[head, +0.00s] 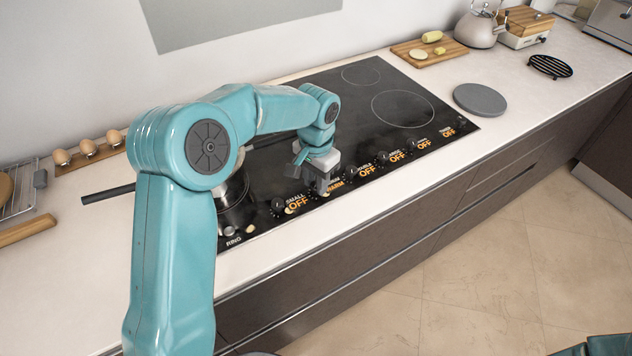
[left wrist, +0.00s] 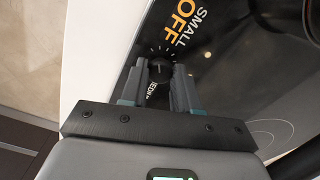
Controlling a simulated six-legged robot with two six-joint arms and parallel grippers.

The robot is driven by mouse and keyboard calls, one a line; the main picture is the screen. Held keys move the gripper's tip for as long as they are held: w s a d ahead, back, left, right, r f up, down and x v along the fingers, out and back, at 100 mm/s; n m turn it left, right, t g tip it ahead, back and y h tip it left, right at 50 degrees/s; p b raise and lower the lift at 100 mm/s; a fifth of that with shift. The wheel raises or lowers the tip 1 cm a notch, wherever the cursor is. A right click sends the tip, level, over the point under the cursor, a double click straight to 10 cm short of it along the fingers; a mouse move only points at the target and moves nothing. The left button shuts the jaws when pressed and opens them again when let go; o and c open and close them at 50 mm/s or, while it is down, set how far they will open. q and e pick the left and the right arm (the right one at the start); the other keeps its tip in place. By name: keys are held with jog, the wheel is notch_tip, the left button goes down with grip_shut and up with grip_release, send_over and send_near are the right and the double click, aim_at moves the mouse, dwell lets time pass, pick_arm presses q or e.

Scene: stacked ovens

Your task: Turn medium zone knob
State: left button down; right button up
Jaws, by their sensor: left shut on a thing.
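The black cooktop (head: 262,170) has a row of small knobs along its front edge, with labels beside them. My right gripper is not in view.
The small zone knob (head: 278,207) is left of my gripper, and several OFF labels run to the right. A grey disc (head: 480,98) lies on the counter.

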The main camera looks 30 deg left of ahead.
pick_arm(q)
jog(key=n+b, duration=0.1)
jog(key=n, duration=0.4)
jog(key=shift+s+f, duration=0.1)
jog(key=shift+f, duration=0.05)
dwell(0.4)
jog(key=c, duration=0.8)
grip_release()
notch_tip(320, 180, up, 16)
jog(key=shift+r+p, duration=0.2)
jog(key=shift+p, duration=0.35)
